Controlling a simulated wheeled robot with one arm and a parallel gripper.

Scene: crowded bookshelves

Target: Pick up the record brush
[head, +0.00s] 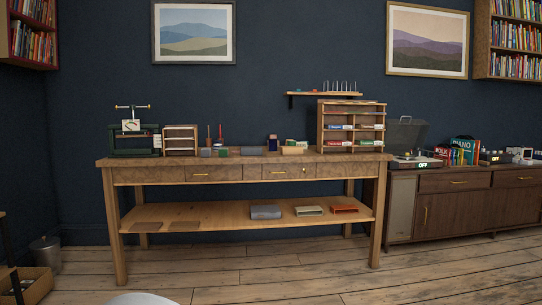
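I cannot make out a record brush for certain; the small things here are too far off to tell apart. A record player (414,162) with its lid raised stands on the left end of the dark wooden cabinet (470,205) at the right. Several small items, among them a dark grey block (252,151) and a green block (223,152), lie on the top of the long wooden table (133,161). My gripper is not in view.
A green press-like device (131,140) and a pigeonhole rack (351,128) stand on the table. Its lower shelf (190,212) holds several flat items. Books (466,151) stand right of the record player. A bin (46,254) is at the left. The wooden floor in front is clear.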

